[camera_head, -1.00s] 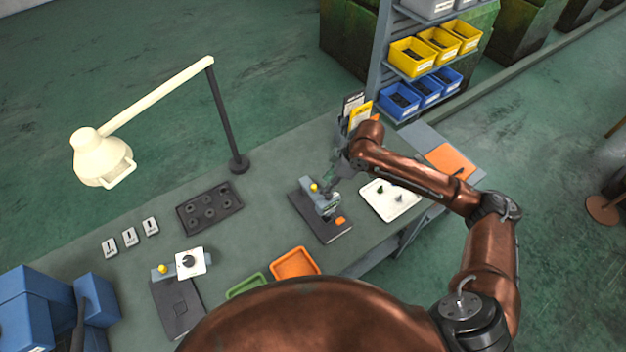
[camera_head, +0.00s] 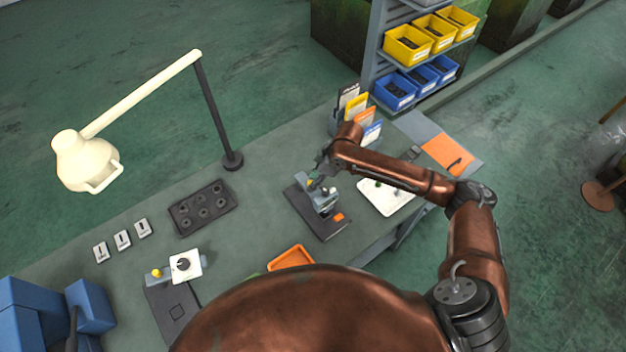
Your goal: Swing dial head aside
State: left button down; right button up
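My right gripper (camera_head: 323,170) is over a small bench fixture (camera_head: 321,199) with a grey-blue head on a dark base plate; an orange piece lies on the base. A second fixture stands at the lower left: a white square dial head (camera_head: 186,266) with a black knob, beside a yellow knob (camera_head: 155,273), at the far end of a dark base plate (camera_head: 172,306). My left gripper is not in view.
A dark tray with round holes (camera_head: 203,207) and a cream lamp (camera_head: 88,160) on a dark post stand behind. A white tray (camera_head: 384,202) lies under my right forearm. An orange tray (camera_head: 291,257) is at the front. Several small tags (camera_head: 122,240) lie left.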

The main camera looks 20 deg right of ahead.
jog(key=shift+w+a+f, duration=0.1)
jog(key=shift+f, duration=0.35)
jog(key=shift+c, duration=0.5)
grip_shut()
